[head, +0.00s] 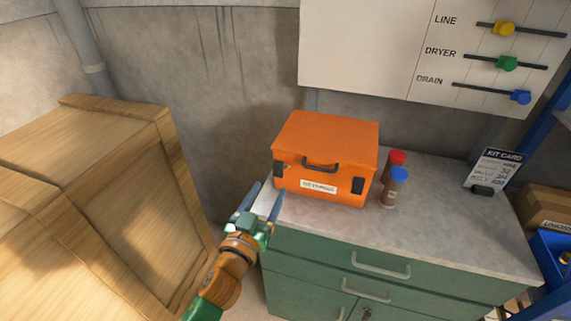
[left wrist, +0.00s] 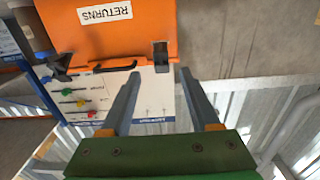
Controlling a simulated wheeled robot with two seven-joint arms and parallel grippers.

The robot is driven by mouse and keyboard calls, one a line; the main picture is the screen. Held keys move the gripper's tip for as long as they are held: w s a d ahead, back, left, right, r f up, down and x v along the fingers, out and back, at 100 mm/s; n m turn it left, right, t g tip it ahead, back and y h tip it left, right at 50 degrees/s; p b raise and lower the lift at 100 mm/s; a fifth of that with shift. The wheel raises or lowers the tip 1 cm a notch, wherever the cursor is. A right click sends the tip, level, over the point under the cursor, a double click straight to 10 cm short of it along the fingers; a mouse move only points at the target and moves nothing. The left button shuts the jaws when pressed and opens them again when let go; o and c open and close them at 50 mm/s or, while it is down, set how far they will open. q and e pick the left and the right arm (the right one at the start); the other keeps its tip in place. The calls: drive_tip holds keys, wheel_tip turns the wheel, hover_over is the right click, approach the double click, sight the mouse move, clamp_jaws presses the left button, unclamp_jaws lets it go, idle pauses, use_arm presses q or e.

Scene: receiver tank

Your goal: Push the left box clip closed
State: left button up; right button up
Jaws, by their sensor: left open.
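The orange box (head: 322,150) stands on the grey counter with its lid down. Its left clip (head: 279,170) and right clip (head: 358,184) are dark tabs on the front face, beside a handle (head: 320,164). My left gripper (head: 262,204) is open and empty, just in front of and below the left clip, apparently apart from it. In the left wrist view the box (left wrist: 110,25) looks upside down. The left clip (left wrist: 160,54) lies beyond and between the open fingertips (left wrist: 159,78). I cannot tell exactly how far the clip stands out. My right gripper is not visible.
Red-capped (head: 397,158) and blue-capped (head: 398,176) bottles stand right of the box. A wooden crate (head: 140,170) is close left of my arm. The grey counter (head: 450,225) is clear at the front right. A kit card (head: 495,170) stands at its right end.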

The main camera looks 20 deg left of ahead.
sight(278, 173)
use_arm(q)
drive_tip(key=w, duration=0.6)
drive_tip(key=shift+f+p, duration=0.2)
drive_tip(key=shift+p, duration=0.1)
drive_tip(key=shift+s, duration=0.1)
clamp_jaws()
